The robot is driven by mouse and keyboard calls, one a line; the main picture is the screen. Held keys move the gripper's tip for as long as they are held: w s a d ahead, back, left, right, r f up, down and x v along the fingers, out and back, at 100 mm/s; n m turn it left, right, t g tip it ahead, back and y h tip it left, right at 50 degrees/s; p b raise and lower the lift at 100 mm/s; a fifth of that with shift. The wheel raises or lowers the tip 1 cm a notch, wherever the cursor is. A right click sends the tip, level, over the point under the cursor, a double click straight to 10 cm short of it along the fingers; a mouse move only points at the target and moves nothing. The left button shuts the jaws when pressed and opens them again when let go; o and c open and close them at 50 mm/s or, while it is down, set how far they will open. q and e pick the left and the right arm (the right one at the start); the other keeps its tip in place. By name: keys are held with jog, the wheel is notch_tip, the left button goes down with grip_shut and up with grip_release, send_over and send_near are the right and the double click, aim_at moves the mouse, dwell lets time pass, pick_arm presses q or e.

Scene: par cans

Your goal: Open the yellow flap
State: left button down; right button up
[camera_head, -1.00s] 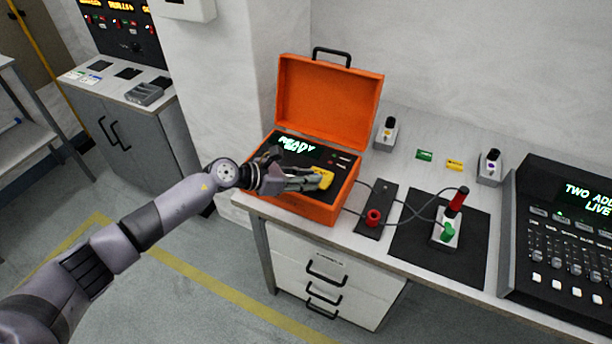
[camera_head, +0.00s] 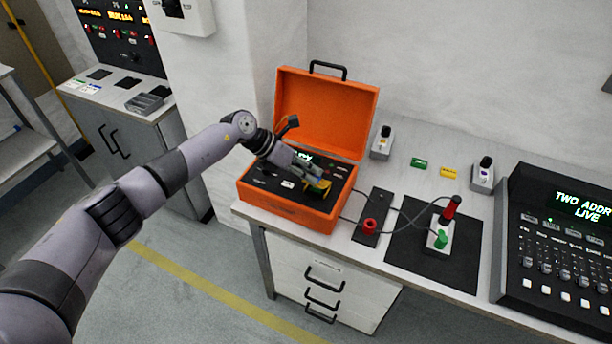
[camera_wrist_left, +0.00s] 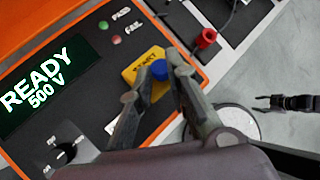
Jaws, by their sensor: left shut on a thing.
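The orange case (camera_head: 285,212) stands open on the bench, with a dark panel inside. The yellow flap (camera_head: 318,213) is at the panel's right front corner, partly hidden by my left gripper (camera_head: 322,186). In the left wrist view my left gripper (camera_wrist_left: 152,75) reaches over the yellow part (camera_wrist_left: 150,118), one finger on each side, shut on it. A blue button (camera_wrist_left: 158,69) and part of the word START show between the fingertips. How far the flap is tilted is hard to tell. My right gripper (camera_wrist_left: 285,103) shows small and dark over the floor.
The case's raised orange lid (camera_head: 325,110) stands behind my left gripper. A red plug (camera_head: 370,226), cables and a black mat (camera_head: 420,262) lie to the right. A console (camera_head: 560,240) stands at the far right.

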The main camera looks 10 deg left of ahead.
pick_arm(q)
jog(key=shift+s+d+f, duration=0.1)
jog(key=shift+d+f, duration=0.1)
jog(key=shift+f, duration=0.05)
jog(key=c, duration=1.9)
grip_release()
jog(key=shift+f, duration=0.1)
jog(key=shift+o, duration=1.3)
jog(key=shift+w+d, duration=0.25)
jog(key=shift+o, duration=1)
jog(key=shift+a+r, duration=0.35)
jog(key=shift+a, duration=0.1)
jog(key=v, duration=1.1)
jog(key=shift+r, duration=0.15)
